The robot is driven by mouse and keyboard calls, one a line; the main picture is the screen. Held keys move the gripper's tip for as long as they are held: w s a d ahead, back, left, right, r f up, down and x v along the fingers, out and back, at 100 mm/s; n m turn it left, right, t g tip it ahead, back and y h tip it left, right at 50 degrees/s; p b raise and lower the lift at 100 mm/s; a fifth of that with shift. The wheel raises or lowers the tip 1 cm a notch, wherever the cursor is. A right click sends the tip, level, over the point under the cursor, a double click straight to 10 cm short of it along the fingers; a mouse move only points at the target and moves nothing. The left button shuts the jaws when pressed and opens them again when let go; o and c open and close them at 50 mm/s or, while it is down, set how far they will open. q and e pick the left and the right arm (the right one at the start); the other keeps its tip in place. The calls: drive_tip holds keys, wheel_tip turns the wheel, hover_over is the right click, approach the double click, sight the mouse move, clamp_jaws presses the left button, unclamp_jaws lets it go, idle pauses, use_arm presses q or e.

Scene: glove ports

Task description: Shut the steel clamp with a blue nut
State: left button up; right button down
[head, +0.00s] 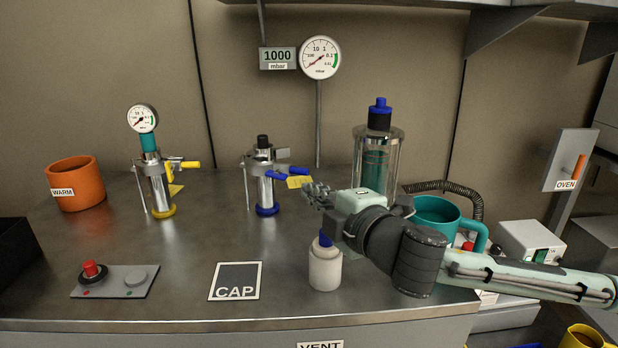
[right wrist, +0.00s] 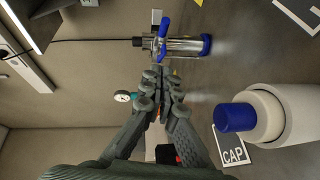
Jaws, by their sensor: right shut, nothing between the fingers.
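The steel clamp with a blue nut (head: 261,160) sits around the neck of a steel cylinder with a blue foot, mid-bench. Its blue winged nut (head: 276,175) points to the right, and a grey metal piece sticks out above it; I cannot tell how far the clamp is open. In the right wrist view the blue nut (right wrist: 165,27) is beyond the fingertips. My right gripper (head: 312,190) is shut and empty, to the right of the clamp and apart from it. It also shows in the right wrist view (right wrist: 162,82). My left gripper is not in view.
A similar cylinder with a yellow nut (head: 189,165) stands left. A white bottle with a blue cap (head: 325,268) stands below my right wrist, and a glass vessel (head: 392,145) behind it. A teal mug (head: 437,213) is right.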

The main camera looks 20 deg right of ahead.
approach(296, 172)
drive_tip(key=w+a, duration=0.2)
drive_tip(key=a, duration=0.1)
drive_tip(key=w, duration=0.1)
drive_tip(key=w+d, duration=0.1)
drive_tip(key=w, duration=0.1)
drive_tip(key=shift+d+f+p, duration=0.25)
drive_tip(key=shift+d+p, duration=0.1)
drive_tip(key=shift+p, duration=0.05)
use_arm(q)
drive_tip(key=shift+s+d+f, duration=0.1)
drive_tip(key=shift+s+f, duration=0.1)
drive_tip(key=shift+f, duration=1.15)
use_arm(e)
drive_tip(key=shift+w+d+f, duration=0.15)
drive_tip(key=shift+w+d, duration=0.1)
drive_tip(key=shift+w, duration=0.1)
